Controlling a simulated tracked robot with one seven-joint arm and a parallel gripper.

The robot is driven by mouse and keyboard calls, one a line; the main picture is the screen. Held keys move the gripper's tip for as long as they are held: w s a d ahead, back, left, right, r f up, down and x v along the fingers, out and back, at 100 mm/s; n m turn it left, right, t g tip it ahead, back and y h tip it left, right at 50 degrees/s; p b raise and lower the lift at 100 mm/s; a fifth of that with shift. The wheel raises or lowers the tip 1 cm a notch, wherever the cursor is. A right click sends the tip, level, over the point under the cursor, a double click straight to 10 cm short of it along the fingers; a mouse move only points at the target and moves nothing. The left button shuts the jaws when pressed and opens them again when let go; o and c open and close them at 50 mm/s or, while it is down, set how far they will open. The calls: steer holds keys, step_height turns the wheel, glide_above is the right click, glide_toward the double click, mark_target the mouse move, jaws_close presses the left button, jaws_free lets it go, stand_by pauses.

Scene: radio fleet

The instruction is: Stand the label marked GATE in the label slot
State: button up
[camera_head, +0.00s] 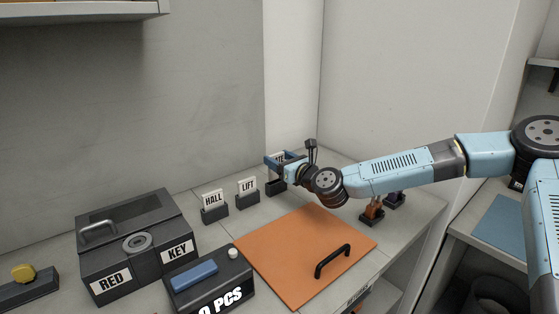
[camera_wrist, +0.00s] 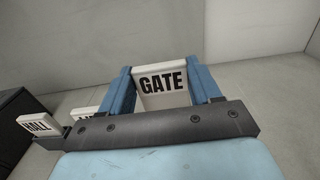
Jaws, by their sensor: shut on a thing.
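The white label marked GATE (camera_wrist: 163,83) is upright between the two blue fingers of my gripper (camera_head: 282,160), which is shut on it. In the head view only a small part of the label shows behind the fingers. A dark holder block (camera_head: 275,187) stands on the table just below my gripper. I cannot tell whether the label still touches this block. To its left, the LIFT label (camera_head: 247,185) and the HALL label (camera_head: 213,198) stand upright in dark blocks. The HALL label also shows in the wrist view (camera_wrist: 36,126). I cannot make out which piece is the label slot.
An orange board (camera_head: 285,248) with a black handle (camera_head: 333,261) lies in front. A dark box marked RED KEY (camera_head: 135,245) and a dark block with a blue bar (camera_head: 208,281) stand left. Small dark holders (camera_head: 371,217) are under my arm. Walls rise close behind.

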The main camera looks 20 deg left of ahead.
steer(key=shift+f, duration=2.45)
steer(key=o, duration=1.1)
steer(key=v, duration=1.3)
steer(key=shift+s+d+f, duration=0.1)
steer(key=shift+s+d, duration=0.05)
steer(key=shift+d, duration=0.2)
